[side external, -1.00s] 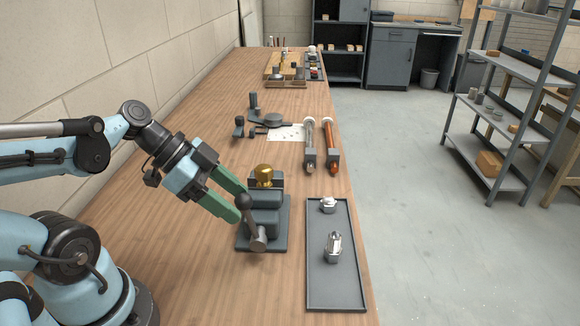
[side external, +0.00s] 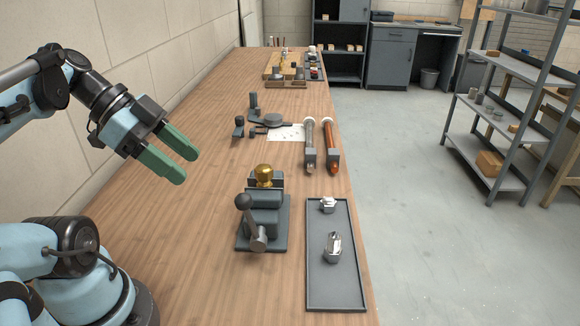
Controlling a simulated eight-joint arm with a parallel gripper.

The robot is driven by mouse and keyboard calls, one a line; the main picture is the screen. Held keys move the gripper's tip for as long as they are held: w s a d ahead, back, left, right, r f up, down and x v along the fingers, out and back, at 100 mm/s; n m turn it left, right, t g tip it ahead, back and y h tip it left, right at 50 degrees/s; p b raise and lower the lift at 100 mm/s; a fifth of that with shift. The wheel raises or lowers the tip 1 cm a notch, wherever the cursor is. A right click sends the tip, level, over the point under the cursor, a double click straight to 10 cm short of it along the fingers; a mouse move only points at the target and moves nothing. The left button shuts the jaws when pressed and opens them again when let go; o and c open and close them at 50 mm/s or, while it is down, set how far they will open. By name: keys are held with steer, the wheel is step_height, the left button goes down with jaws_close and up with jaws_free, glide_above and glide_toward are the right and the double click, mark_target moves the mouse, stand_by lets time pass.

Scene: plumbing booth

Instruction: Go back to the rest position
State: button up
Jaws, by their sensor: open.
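My gripper (side external: 190,168) has two green fingers, spread apart with nothing between them. It is in the air at the left, above the wooden bench (side external: 185,230) and up and to the left of the vise (side external: 262,218). The dark grey vise stands on the bench with a brass fitting (side external: 264,176) at its top. My gripper is clear of the vise and lever.
A grey tray (side external: 318,285) holds two metal fittings, one near its back (side external: 328,205) and one at its middle (side external: 333,247). Two tools, one grey-handled (side external: 310,143) and one orange-handled (side external: 330,146), lie farther back. A block wall (side external: 150,55) runs along the left.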

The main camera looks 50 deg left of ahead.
mark_target(244, 203)
steer(key=x, duration=1.2)
steer(key=shift+w+d+r, duration=0.15)
steer(key=shift+w+d, duration=0.2)
steer(key=shift+w, duration=0.05)
steer(key=shift+w+d+r, duration=0.1)
steer(key=shift+w+d, duration=0.15)
steer(key=w+d+f+g+y, duration=0.2)
steer(key=w+d+g+y, duration=0.3)
steer(key=w+g+y, duration=0.1)
steer(key=shift+d, duration=0.4)
stand_by(0.3)
